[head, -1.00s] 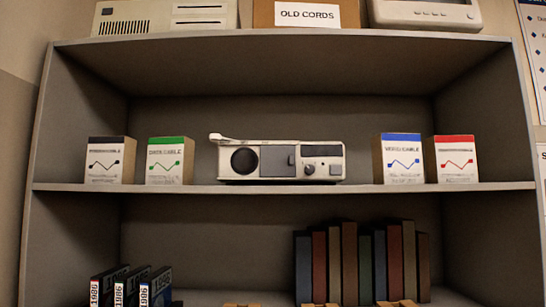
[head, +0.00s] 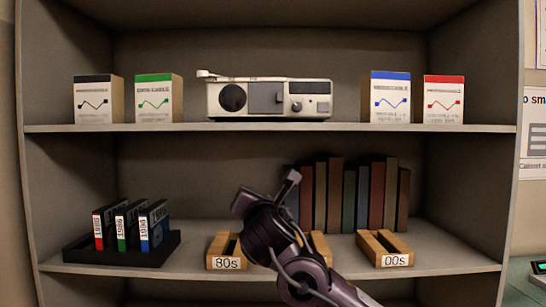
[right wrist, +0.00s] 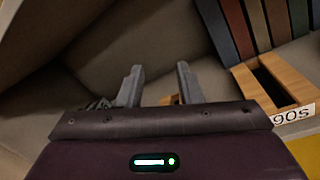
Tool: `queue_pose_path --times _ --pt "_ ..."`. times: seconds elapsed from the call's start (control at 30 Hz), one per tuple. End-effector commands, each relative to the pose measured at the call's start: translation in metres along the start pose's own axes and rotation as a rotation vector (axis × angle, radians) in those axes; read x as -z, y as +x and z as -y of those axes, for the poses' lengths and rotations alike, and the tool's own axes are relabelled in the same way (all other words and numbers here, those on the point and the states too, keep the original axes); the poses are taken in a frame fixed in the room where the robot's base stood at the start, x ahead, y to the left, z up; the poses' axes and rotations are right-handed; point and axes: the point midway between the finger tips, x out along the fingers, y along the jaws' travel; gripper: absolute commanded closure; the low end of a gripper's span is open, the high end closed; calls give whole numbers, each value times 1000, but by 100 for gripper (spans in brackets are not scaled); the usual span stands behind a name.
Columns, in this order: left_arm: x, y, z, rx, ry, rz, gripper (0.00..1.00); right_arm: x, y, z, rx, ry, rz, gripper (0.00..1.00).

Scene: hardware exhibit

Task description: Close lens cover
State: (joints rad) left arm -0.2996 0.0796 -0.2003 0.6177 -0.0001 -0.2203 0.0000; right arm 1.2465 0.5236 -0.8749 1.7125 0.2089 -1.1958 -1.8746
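A cream projector (head: 268,98) stands on the upper shelf in the head view. Its dark round lens (head: 232,97) is on the left of the front, and a grey sliding panel (head: 265,97) sits just right of it, leaving the lens exposed. My right gripper (head: 268,190) is in front of the lower shelf, below the projector and apart from it. In the right wrist view the fingers of my right gripper (right wrist: 159,85) are spread with nothing between them. My left gripper is not in view.
Boxes with black (head: 98,99), green (head: 159,98), blue (head: 385,97) and red (head: 443,99) tops flank the projector. The lower shelf holds a dark tray (head: 122,250) of tapes, books (head: 348,195) and wooden holders, including the "80s" (head: 226,250) and "00s" (head: 384,249) ones.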

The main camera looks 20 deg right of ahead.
Motion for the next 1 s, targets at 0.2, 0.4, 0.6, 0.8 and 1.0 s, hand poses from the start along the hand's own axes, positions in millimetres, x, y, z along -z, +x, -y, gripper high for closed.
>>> queue_pose_path --times 0.2,0.4,0.6,0.8,1.0 --pt "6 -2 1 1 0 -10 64 -136 -22 -37 5 -360 258 67" --pt "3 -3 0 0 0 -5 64 -185 -35 -47 38 -498 350 67" --pt "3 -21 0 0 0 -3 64 -198 -18 -51 42 -512 355 67" --pt "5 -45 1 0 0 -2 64 -210 13 -53 41 -509 354 67" --pt "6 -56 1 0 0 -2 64 -215 32 -53 41 -508 356 67"
